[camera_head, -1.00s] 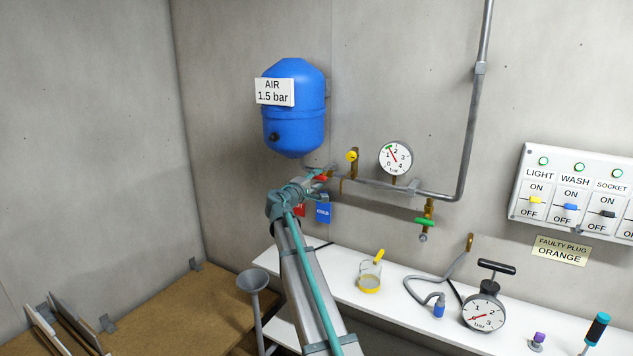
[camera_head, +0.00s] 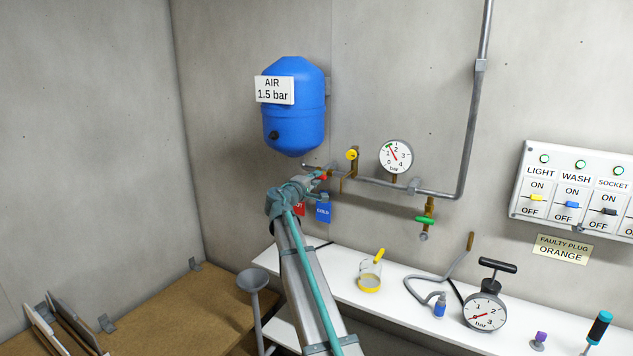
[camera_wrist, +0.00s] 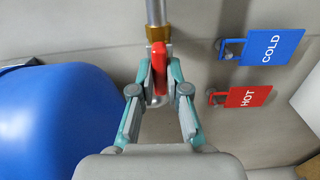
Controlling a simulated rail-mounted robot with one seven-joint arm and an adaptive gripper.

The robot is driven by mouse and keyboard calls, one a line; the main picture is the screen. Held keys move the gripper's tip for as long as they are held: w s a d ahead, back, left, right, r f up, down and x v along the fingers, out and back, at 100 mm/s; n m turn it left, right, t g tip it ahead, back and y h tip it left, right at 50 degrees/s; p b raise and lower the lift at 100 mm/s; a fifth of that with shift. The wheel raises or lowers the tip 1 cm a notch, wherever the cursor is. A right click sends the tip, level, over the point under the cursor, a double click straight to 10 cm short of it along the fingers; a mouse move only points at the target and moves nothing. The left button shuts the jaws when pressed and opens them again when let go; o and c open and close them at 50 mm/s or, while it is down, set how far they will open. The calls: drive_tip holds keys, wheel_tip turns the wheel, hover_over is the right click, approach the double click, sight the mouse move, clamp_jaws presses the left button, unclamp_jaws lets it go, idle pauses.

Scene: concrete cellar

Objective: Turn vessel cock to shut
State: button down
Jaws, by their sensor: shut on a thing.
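The vessel cock has a red handle (camera_wrist: 159,66) and a brass body (camera_wrist: 158,34) on a grey pipe in the wrist view. The handle lies roughly in line with the pipe there. My gripper (camera_wrist: 159,77) is shut on the red handle, with a teal finger on each side. In the head view my gripper (camera_head: 316,184) is at the pipework below the blue vessel (camera_head: 294,112), and only a little of the red handle (camera_head: 322,178) shows. The vessel bears a sign "AIR 1.5 bar".
Blue COLD (camera_wrist: 271,47) and red HOT (camera_wrist: 248,97) tags hang close by. A yellow-handled cock (camera_head: 351,155), a gauge (camera_head: 396,158) and a green-handled cock (camera_head: 425,221) are to the right. A white shelf (camera_head: 345,305) below holds a jar and pump.

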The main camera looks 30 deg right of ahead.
drive_tip(key=shift+f+m+b, duration=0.15)
drive_tip(key=shift+m+b, duration=1.65)
drive_tip(key=shift+b, duration=1.8)
drive_tip(key=shift+m+b, duration=0.3)
drive_tip(key=shift+b, duration=0.2)
drive_tip(key=shift+b, duration=0.65)
drive_tip(key=shift+m+b, duration=2)
drive_tip(key=shift+b, duration=1.6)
drive_tip(key=shift+m+b, duration=0.3)
drive_tip(key=shift+m+b, duration=1.5)
drive_tip(key=shift+b, duration=1.6)
drive_tip(key=shift+m+b, duration=0.8)
drive_tip(key=shift+b, duration=0.35)
